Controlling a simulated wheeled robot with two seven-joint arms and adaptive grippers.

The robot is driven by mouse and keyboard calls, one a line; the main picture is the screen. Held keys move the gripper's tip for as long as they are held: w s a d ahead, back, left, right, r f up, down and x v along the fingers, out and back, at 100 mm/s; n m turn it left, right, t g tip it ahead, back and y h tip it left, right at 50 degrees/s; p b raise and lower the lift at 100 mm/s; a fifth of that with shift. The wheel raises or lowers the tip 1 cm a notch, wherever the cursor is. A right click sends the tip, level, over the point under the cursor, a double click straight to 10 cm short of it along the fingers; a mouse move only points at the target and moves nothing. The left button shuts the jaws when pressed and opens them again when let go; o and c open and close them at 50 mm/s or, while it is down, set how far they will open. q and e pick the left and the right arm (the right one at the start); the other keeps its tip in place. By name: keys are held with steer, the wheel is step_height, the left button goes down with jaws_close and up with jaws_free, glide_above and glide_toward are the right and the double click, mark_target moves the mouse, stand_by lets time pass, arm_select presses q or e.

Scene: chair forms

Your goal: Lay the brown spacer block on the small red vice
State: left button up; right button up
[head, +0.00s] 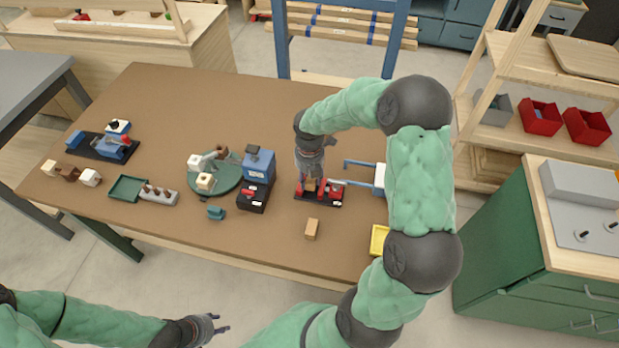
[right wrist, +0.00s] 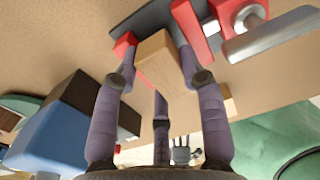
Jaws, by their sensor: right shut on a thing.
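The small red vice (head: 335,188) stands on a dark base at the right of the brown table; its red jaw (right wrist: 190,30) and grey screw show at the top of the right wrist view. My right gripper (head: 311,178) points down over the vice's left part. It is shut on the brown spacer block (right wrist: 158,62), which is partly hidden between the fingers and lies by the red jaw parts. I cannot tell whether the block touches the vice. My left gripper (head: 213,327) is open and empty, low in the head view, off the table's front edge.
A second wooden block (head: 312,228) lies in front of the vice. A blue and black machine (head: 257,178) stands to the left, near a round green plate (head: 229,185). A blue-handled clamp (head: 365,168) and a yellow tray (head: 379,240) are on the right.

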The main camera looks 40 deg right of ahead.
steer(key=shift+f, duration=0.4)
steer(key=shift+s+a+f, duration=0.1)
steer(key=shift+f, duration=0.1)
steer(key=o, duration=1)
steer(key=shift+c, duration=0.2)
steer(key=shift+o, duration=0.9)
steer(key=shift+f, duration=0.15)
step_height(320, 180, up, 14)
steer(key=p, duration=0.3)
steer(key=shift+f, duration=0.2)
